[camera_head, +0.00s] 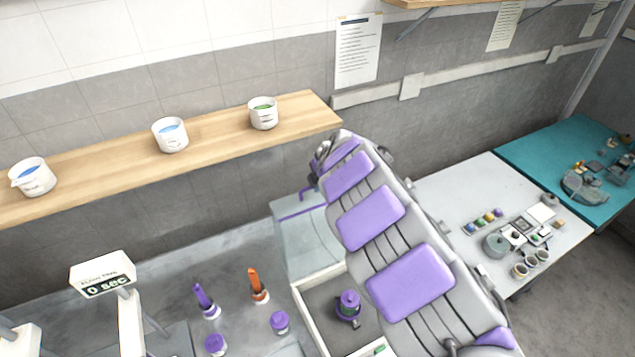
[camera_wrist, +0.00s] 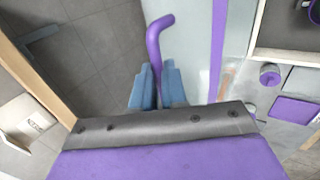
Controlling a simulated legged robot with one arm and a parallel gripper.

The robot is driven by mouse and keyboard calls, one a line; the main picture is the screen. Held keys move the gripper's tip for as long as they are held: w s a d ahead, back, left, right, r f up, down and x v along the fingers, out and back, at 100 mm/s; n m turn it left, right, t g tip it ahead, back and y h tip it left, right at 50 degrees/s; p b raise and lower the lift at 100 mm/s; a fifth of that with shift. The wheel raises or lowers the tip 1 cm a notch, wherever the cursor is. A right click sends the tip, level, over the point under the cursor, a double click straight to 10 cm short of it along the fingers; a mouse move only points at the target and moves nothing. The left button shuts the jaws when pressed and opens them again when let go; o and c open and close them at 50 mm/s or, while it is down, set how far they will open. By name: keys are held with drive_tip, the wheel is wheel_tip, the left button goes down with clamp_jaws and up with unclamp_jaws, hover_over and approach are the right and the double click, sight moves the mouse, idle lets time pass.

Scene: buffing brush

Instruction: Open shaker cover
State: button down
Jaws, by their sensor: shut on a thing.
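The shaker is a white-walled box (camera_head: 303,308) with a dark inside, below centre in the head view. A flask with a purple cap (camera_head: 348,301) stands in it. The translucent shaker cover (camera_head: 297,248) lies beyond the box's back edge and seems swung away from the opening; its exact tilt is unclear. It also shows in the wrist view (camera_wrist: 192,50). Its bent purple handle (camera_wrist: 154,45) passes between the blue fingers of my gripper (camera_wrist: 157,84), which is shut on it. In the head view my arm partly hides the gripper, the cover and the box's right side.
A wooden wall shelf (camera_head: 215,135) with three beakers runs close behind the cover. Purple and orange tools (camera_head: 258,285) stand on the bench left of the box. A timer display (camera_head: 103,275) is at lower left. A white table (camera_head: 460,195) with pots is at right.

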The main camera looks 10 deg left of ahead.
drive_tip(key=shift+w+a+r, duration=0.15)
drive_tip(key=shift+w+r, duration=0.05)
drive_tip(key=shift+r, duration=0.35)
drive_tip(key=c, duration=1.6)
unclamp_jaws()
drive_tip(key=o, duration=0.3)
drive_tip(key=shift+s, duration=0.4)
drive_tip(key=shift+o, duration=0.7)
drive_tip(key=shift+w+f, duration=0.15)
drive_tip(key=shift+f, duration=0.2)
drive_tip(key=b+v, duration=0.2)
drive_tip(key=v, duration=1.5)
drive_tip(key=shift+d+b, duration=0.2)
drive_tip(key=shift+b, duration=0.15)
